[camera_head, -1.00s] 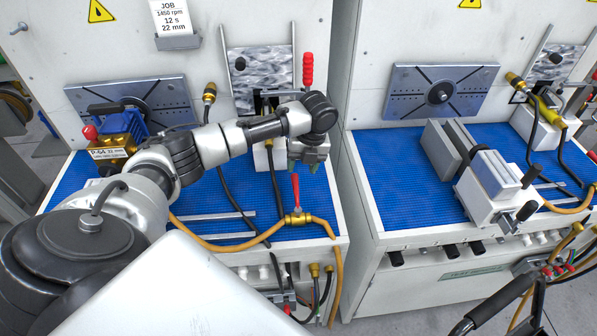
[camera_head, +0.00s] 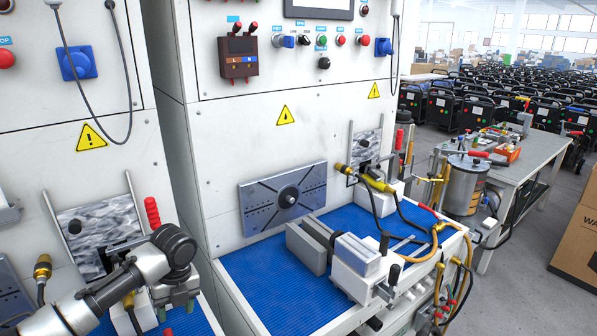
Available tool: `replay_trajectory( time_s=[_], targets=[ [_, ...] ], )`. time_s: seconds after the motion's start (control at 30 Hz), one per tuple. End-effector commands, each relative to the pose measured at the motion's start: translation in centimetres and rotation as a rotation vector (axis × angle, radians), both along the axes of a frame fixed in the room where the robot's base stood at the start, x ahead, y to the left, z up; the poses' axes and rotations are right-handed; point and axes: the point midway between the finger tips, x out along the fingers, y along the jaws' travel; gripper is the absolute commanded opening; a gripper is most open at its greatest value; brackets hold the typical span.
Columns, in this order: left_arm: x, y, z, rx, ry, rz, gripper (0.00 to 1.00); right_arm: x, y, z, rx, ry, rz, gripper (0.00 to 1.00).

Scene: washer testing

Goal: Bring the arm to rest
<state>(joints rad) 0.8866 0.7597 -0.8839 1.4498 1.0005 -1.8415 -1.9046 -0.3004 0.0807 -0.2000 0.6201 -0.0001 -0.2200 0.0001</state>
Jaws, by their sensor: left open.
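My left arm (camera_head: 110,288) comes in at the lower left, over the left test bench. My left gripper (camera_head: 178,303) points down at its end and is open, with nothing seen between its fingers. It is in front of the red-handled clamp (camera_head: 152,213) and the grey metal plate (camera_head: 97,235). What is directly under the fingers is hard to make out. My right gripper is not in view.
The right bench has a blue mat (camera_head: 245,285), a slotted plate (camera_head: 283,198) and a grey vise (camera_head: 357,262). Hoses (camera_head: 435,243) hang at its right side. Beyond are a metal canister (camera_head: 465,185), a grey table (camera_head: 535,150) and a cardboard box (camera_head: 580,245). Grey floor is open between.

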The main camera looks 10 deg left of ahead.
Motion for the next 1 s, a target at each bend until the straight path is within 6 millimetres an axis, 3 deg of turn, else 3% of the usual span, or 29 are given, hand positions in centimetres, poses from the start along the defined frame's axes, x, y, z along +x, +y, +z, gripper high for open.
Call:
replay_trajectory(
  time_s=[0.23,0.4,0.5,0.7,1.0],
  targets=[
    [-6.2,-10.1,-7.5,-0.081,-0.110,0.263,0.49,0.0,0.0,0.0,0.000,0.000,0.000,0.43],
    [-12.1,-15.7,-10.0,-0.202,-0.195,0.649,0.49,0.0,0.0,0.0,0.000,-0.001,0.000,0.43],
    [-15.5,-17.4,-10.3,-0.268,-0.226,0.932,0.49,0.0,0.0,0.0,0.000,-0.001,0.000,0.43],
    [-20.6,-17.3,-9.7,-0.333,-0.266,1.446,0.49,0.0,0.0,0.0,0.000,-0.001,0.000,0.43],
    [-25.2,-14.9,-8.5,-0.330,-0.317,1.920,0.49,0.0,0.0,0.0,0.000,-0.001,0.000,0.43]
  ],
)
